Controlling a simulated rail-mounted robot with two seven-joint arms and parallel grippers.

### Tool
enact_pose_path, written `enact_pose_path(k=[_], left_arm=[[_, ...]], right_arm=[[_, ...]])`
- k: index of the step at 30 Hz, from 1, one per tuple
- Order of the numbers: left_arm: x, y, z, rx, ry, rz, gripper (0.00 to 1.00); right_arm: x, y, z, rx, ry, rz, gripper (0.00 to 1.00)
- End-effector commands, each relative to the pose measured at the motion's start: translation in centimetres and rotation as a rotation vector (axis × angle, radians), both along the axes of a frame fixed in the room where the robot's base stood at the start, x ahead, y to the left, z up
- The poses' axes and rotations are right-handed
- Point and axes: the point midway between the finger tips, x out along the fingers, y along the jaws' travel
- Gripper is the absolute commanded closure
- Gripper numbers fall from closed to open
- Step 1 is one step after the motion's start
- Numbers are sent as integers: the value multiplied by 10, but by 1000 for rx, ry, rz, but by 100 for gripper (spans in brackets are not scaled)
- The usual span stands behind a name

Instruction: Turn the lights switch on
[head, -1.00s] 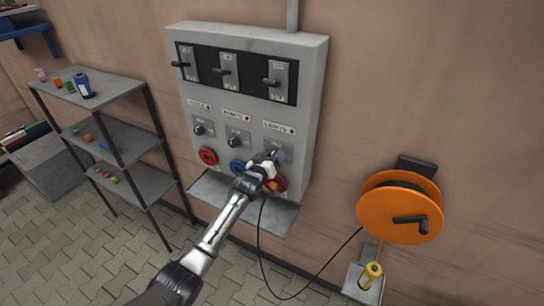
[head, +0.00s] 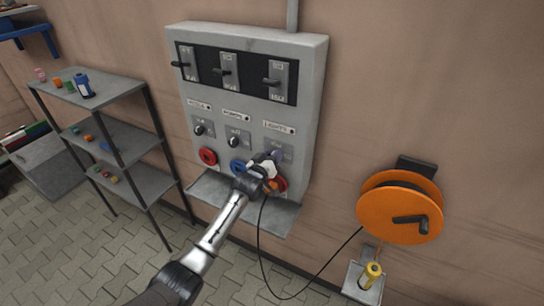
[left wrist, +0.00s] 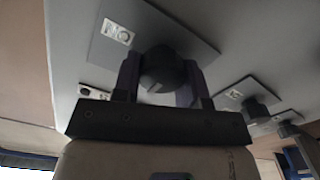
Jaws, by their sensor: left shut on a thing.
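The grey wall panel (head: 300,115) carries a row of rotary switches under printed labels. The lights switch is the rightmost one, and its plate (head: 287,150) shows behind my left gripper (head: 273,157). In the left wrist view the dark round lights knob (left wrist: 163,68) sits between the two fingers of my left gripper (left wrist: 160,82), which is shut on it. The gripper hides most of the knob in the head view. The knob's exact angle is hard to tell. My right gripper is not in view.
Two other rotary switches (head: 236,141) (head: 201,129) sit to the left. Red (head: 208,156) and blue (head: 237,166) sockets lie below, with a black cable hanging to an orange reel (head: 385,215). Large levers (head: 272,82) are above. A grey shelf (head: 120,90) stands left.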

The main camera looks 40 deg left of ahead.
Motion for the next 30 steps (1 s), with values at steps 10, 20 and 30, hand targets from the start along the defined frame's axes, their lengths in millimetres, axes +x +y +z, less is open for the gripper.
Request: enact_pose_path(k=[10,20,30], left_arm=[[0,-1,1,141,27,-1,84],[0,-2,1,440,85,0,84],[1,-5,0,757,146,0,84]], right_arm=[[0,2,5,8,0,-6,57],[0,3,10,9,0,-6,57],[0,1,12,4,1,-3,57]])
